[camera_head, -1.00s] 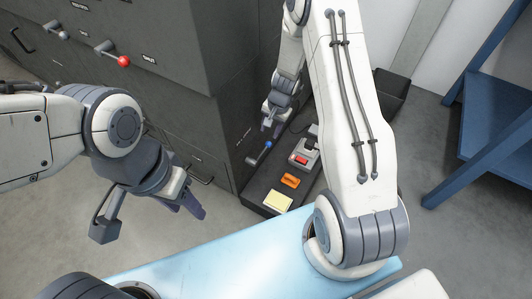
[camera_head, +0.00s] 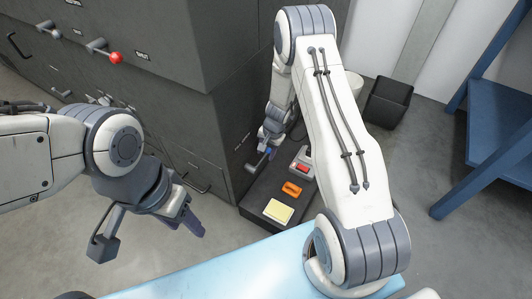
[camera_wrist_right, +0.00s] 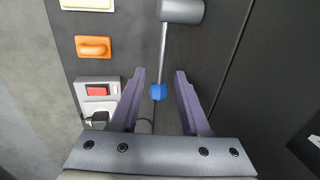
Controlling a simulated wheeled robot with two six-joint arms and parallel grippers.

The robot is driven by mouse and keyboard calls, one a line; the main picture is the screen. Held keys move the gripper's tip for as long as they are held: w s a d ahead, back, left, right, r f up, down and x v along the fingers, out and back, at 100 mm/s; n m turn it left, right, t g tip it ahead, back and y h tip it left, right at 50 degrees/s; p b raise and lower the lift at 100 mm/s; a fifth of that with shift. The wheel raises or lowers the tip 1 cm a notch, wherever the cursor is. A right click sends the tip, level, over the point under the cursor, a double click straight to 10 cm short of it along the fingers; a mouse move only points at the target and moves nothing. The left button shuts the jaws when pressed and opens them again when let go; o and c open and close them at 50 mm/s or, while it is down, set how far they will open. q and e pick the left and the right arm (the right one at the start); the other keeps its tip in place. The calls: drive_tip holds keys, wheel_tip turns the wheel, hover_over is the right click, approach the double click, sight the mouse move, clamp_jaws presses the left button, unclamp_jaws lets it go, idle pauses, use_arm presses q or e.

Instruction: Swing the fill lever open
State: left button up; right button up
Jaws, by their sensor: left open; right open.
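The fill lever is a grey rod with a blue knob (camera_wrist_right: 158,92) and a thick grey pivot (camera_wrist_right: 181,11), seen in the right wrist view. My left gripper (camera_head: 192,222) is open and empty, in front of the cabinet.
A dark ledge below the lever carries an orange handle (camera_head: 291,189), a yellow pad (camera_head: 279,210) and a grey box with a red switch (camera_head: 302,168). A red-knobbed lever (camera_head: 115,57) is on the cabinet front. A black bin (camera_head: 388,103) and blue shelf (camera_head: 497,130) stand right.

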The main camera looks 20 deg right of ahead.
clamp_jaws()
idle(1.4)
